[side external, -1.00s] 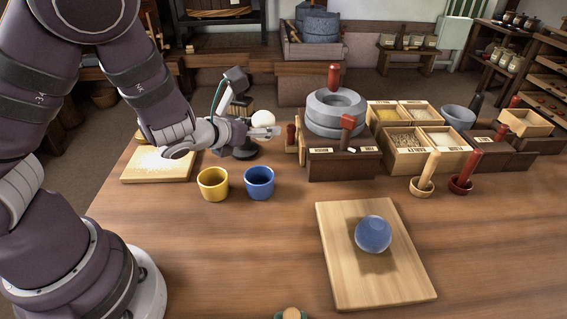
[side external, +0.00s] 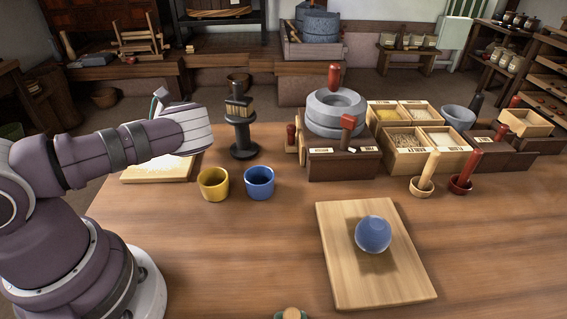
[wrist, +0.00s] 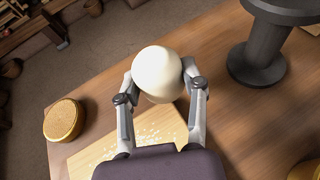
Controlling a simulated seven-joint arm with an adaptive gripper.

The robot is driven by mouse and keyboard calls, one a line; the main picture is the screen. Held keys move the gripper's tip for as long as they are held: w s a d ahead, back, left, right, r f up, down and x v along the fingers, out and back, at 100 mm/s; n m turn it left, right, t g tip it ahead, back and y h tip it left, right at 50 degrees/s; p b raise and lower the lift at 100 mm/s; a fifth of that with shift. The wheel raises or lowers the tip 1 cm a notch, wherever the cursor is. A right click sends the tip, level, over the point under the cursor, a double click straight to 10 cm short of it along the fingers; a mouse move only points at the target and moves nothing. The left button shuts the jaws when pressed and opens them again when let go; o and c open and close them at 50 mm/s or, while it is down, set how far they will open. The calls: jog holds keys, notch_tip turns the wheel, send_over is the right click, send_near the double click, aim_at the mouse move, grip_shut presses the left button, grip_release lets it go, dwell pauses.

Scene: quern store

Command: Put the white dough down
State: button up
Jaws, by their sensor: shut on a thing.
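The white dough (wrist: 157,72) is a smooth cream-white ball. In the wrist view my gripper (wrist: 158,82) is shut on it, with one finger on each side. The dough is held above the table's far left part, near a pale wooden board (wrist: 85,148) with white flecks; the gap beneath it cannot be judged.
A dark stand with a brush (side external: 241,130) is close to the right of my arm. Yellow (side external: 213,184) and blue (side external: 259,182) cups stand in front. A round yellow-topped thing (wrist: 64,120) is beside the board. A blue ball (side external: 373,234) lies on another board (side external: 345,280). The quern (side external: 336,115) stands behind.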

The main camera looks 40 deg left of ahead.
jog(key=w+a, duration=0.2)
jog(key=w, duration=0.1)
jog(key=w+a, duration=0.1)
jog(key=w, duration=0.1)
jog(key=shift+a+f, duration=0.3)
jog(key=shift+w+f, duration=0.15)
jog(key=shift+f, duration=1.6)
jog(key=o, duration=1.2)
jog(key=shift+f, duration=0.1)
